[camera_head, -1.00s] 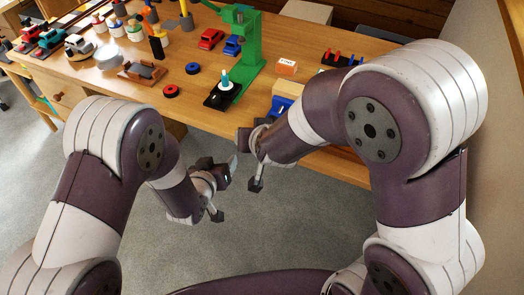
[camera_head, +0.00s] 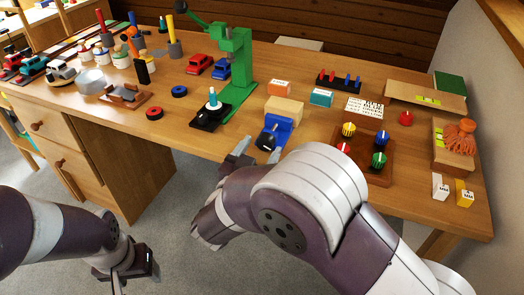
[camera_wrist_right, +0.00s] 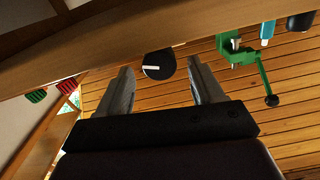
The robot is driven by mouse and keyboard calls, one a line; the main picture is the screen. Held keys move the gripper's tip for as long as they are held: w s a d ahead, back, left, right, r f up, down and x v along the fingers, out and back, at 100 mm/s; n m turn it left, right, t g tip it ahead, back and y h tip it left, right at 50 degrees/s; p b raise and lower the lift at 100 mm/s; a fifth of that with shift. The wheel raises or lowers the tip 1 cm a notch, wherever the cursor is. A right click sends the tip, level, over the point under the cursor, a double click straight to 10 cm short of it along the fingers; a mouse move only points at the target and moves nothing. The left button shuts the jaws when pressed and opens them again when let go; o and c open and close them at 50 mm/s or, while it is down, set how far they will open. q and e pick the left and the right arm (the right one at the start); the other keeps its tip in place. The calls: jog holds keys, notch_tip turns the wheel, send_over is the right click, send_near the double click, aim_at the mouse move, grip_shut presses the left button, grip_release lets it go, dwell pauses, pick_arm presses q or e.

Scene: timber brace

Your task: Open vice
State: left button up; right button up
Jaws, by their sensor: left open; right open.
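The blue vice (camera_head: 277,130) sits at the front edge of the wooden table, with a tan wood block (camera_head: 284,108) at its top. Its dark round knob (camera_head: 266,141) faces me. In the right wrist view the knob (camera_wrist_right: 158,65) is a black disc with a white bar, and the vice body is not clear. My right gripper (camera_head: 258,155) is open just in front of the knob; in the wrist view its two fingers (camera_wrist_right: 160,85) stand apart on either side of the knob, not closed on it. My left gripper (camera_head: 130,276) is open, low over the floor, away from the table.
A green press (camera_head: 238,62) stands left of the vice, with a black base (camera_head: 210,116) before it. A wooden board with coloured knobs (camera_head: 376,172) lies to the right. Small boxes (camera_head: 320,97), toy cars (camera_head: 200,64) and tools crowd the tabletop. Open floor lies in front.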

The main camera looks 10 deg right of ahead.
jog(key=shift+x, duration=0.85)
jog(key=c, duration=1.1)
jog(key=shift+o, duration=0.2)
jog(key=shift+r+p, duration=0.15)
jog(key=shift+p, duration=0.25)
jog(key=n+p, duration=0.6)
jog(key=p, duration=0.5)
jog(key=shift+r, duration=0.1)
jog(key=shift+a+f+n+p, duration=0.1)
jog(key=shift+f+n+p, duration=0.15)
jog(key=shift+n+p, duration=1)
